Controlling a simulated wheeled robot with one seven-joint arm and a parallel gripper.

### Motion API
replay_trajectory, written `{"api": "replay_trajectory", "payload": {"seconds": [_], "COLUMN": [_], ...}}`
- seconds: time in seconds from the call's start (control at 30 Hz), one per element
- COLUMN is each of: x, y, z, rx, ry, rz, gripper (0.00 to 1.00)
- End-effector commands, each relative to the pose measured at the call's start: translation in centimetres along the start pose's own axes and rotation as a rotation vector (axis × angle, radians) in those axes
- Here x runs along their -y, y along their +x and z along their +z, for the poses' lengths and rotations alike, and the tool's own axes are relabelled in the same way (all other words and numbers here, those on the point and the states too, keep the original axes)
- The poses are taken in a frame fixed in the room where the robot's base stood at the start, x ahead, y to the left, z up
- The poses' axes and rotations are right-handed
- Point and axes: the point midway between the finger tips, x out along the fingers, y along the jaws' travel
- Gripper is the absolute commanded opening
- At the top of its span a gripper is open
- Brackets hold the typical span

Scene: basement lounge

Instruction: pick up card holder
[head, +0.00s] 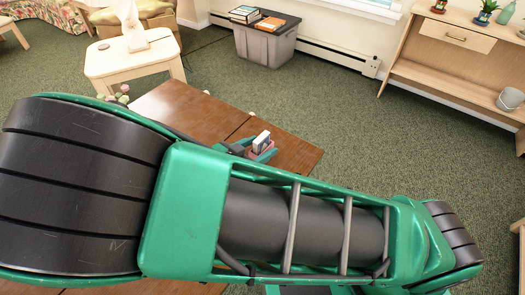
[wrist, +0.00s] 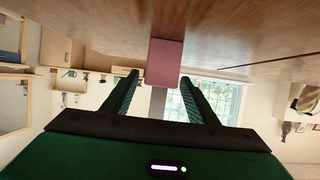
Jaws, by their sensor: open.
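The card holder (head: 261,149) sits on the brown wooden table near its right end in the head view. In the wrist view, which is upside down, the card holder (wrist: 167,62) is a plain dull-red block against the tabletop. My gripper (wrist: 160,78) is open, with its two dark green fingers reaching toward the block, one to each side. I cannot tell whether the fingertips touch it. In the head view my arm hides much of the gripper and the near part of the table.
The brown table (head: 180,102) has a bare top behind my arm. A grey bin (head: 265,44) with books is at the back. A wooden shelf unit (head: 460,66) stands at right. Carpet between is clear.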

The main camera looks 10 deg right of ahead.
Motion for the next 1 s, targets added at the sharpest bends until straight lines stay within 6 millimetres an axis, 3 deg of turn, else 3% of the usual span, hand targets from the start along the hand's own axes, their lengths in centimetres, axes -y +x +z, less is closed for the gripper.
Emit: {"api": "replay_trajectory", "payload": {"seconds": [0.33, 0.53, 1.0], "x": [-0.04, -0.03, -0.04], "y": [0.97, 0.96, 0.75], "z": [-0.04, -0.04, -0.61], "rx": [0.0, 0.0, 0.001], "ry": [0.001, 0.001, 0.002], "rz": [0.001, 0.001, 0.002], "gripper": [0.53, 0.09, 0.09]}}
